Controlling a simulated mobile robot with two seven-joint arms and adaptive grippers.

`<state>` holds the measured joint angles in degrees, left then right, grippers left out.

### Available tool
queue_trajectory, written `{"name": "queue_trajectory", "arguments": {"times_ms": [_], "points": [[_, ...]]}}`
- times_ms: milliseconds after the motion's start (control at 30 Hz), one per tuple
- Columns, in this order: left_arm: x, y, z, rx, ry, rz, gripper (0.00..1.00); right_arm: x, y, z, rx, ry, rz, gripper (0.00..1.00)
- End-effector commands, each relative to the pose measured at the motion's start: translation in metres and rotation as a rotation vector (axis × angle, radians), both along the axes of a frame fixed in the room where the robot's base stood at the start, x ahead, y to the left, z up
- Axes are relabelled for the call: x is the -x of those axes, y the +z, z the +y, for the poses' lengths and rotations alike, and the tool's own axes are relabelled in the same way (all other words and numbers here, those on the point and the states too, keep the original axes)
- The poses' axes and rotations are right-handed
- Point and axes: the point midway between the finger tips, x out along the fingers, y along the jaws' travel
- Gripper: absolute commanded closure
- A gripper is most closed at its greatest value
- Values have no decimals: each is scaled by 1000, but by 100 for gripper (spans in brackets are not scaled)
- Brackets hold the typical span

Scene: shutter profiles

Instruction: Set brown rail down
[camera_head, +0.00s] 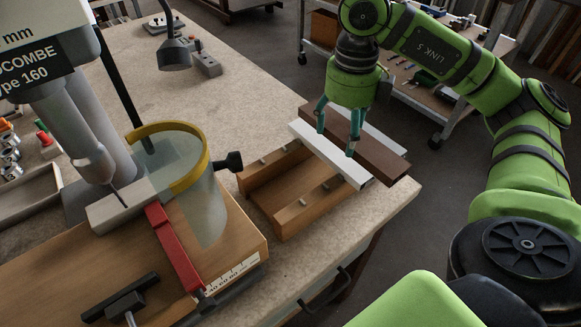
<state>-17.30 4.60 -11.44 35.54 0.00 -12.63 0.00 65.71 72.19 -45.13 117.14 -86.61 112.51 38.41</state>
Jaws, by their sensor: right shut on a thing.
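The brown rail (379,154) lies slantwise between two white rails, right of the middle of the head view. My right gripper (336,143) reaches down from above, with its teal fingers around the brown rail. It is shut on the rail, but the exact contact is partly hidden. One white rail (318,149) lies along the near side of the brown rail and another (387,131) along its far side. I cannot tell whether the brown rail touches what is beneath it. My left gripper is not in view.
A wooden cradle (304,213) stands left of and below the rails, near the bench edge. A drill press with a clear guard (207,205), red fence (173,247) and wooden table stands at left. The bench top (240,100) behind is mostly clear. A cart (415,92) stands beyond.

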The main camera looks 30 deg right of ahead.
Motion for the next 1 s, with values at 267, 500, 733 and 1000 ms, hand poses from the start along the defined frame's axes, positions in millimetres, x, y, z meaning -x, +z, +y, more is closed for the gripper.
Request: {"name": "queue_trajectory", "arguments": {"times_ms": [267, 500, 733, 1000], "points": [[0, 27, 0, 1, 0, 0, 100, -36, -33, 53, -3, 9, 3, 62], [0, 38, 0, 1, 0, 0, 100, -58, -57, 82, -2, 4, 1, 62], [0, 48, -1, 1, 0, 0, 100, -60, -78, 85, 1, 2, 5, 62], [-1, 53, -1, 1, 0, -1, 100, -61, -98, 85, 0, 2, -1, 62]]}}
